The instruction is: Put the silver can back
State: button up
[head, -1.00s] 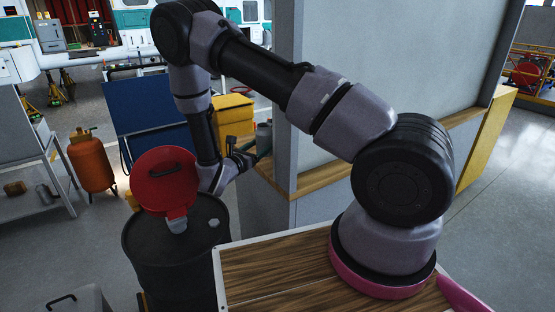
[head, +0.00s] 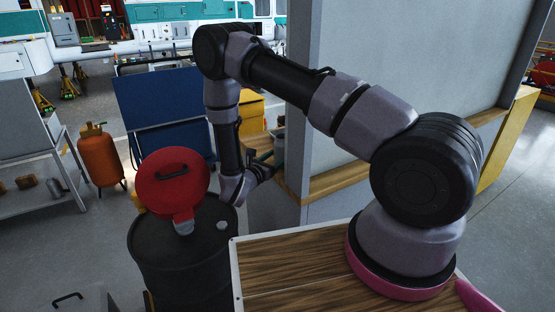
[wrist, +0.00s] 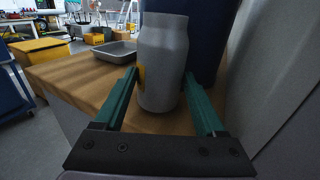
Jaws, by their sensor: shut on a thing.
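The silver can (wrist: 163,50) is a grey, bottle-like cylinder with a narrower neck, upright in the middle of the wrist view. My gripper (wrist: 162,84) has its two green fingers on either side of the can, shut on it. The can's base is over the wooden ledge (wrist: 72,80); I cannot tell whether it touches the wood. In the head view the can (head: 279,143) shows small beside the grey partition, with my gripper (head: 268,160) at it. A small yellow patch shows by the left finger.
A dark blue upright thing (wrist: 207,40) stands close behind the can. A shallow grey tray (wrist: 117,52) lies farther back on the ledge. The grey partition (head: 400,50) rises to the right. A black drum (head: 180,265) and a red lidded thing (head: 165,185) stand left of my arm.

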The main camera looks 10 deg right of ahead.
jog(key=shift+f, duration=0.3)
jog(key=shift+f, duration=0.2)
jog(key=o, duration=1.5)
jog(key=shift+r, duration=0.15)
jog(key=shift+s+a, duration=0.15)
jog(key=shift+a, duration=0.05)
jog(key=v, duration=1.1)
jog(key=shift+s+a, duration=0.2)
jog(key=shift+r, duration=0.15)
